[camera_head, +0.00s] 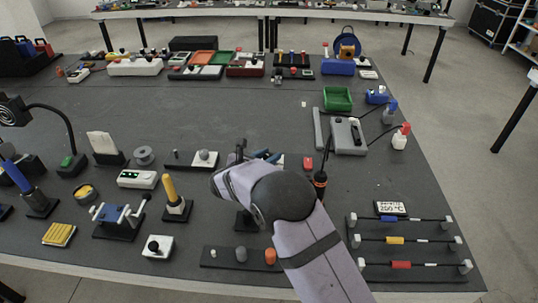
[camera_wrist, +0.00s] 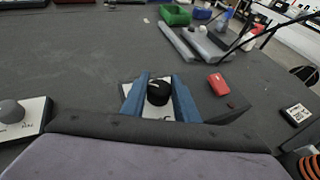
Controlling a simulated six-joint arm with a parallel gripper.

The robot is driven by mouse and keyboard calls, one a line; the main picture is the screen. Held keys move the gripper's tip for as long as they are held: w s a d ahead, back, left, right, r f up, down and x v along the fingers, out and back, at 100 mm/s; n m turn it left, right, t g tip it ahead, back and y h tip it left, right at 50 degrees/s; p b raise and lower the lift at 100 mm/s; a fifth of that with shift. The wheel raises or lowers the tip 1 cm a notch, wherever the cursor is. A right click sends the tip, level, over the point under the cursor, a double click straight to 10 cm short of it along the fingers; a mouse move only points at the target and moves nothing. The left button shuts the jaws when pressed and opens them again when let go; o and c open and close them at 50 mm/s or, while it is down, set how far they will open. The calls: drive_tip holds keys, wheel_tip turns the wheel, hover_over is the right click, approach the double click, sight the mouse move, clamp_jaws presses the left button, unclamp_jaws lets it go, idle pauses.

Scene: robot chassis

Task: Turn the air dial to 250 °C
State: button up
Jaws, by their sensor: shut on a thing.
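In the wrist view the air dial, a round black knob (camera_wrist: 158,92) with a light pointer mark, sits on a white plate (camera_wrist: 166,115) with partly hidden print. My gripper (camera_wrist: 159,90) has one blue finger on each side of the knob and is shut on it. In the head view my gripper (camera_head: 262,156) is at mid-bench, and my wrist hides most of the dial. A small card or display (camera_head: 391,208) at the right shows a temperature in °C, too small to read surely; it also shows in the wrist view (camera_wrist: 297,114).
A grey knob (camera_wrist: 10,113) on a white plate is left of my gripper. A red block (camera_wrist: 218,83) is close on the right. A soldering-iron-like tool (camera_head: 320,180) stands beside my arm. A grey device (camera_head: 347,135) and green bin (camera_head: 337,98) lie beyond.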

drive_tip(key=shift+w+r+m+g+h, duration=0.15)
drive_tip(key=shift+m+g+h, duration=0.65)
drive_tip(key=shift+m+h, duration=0.55)
drive_tip(key=shift+m+g+h, duration=0.3)
drive_tip(key=shift+m+h, duration=0.05)
drive_tip(key=shift+w+r+m+g+h+b, duration=0.1)
drive_tip(key=shift+m+g+h+b, duration=0.35)
drive_tip(key=shift+m+b, duration=0.2)
drive_tip(key=shift+m+g+h+b, duration=0.35)
drive_tip(key=o, duration=1.1)
drive_tip(key=shift+c, duration=0.2)
drive_tip(key=shift+s, duration=0.2)
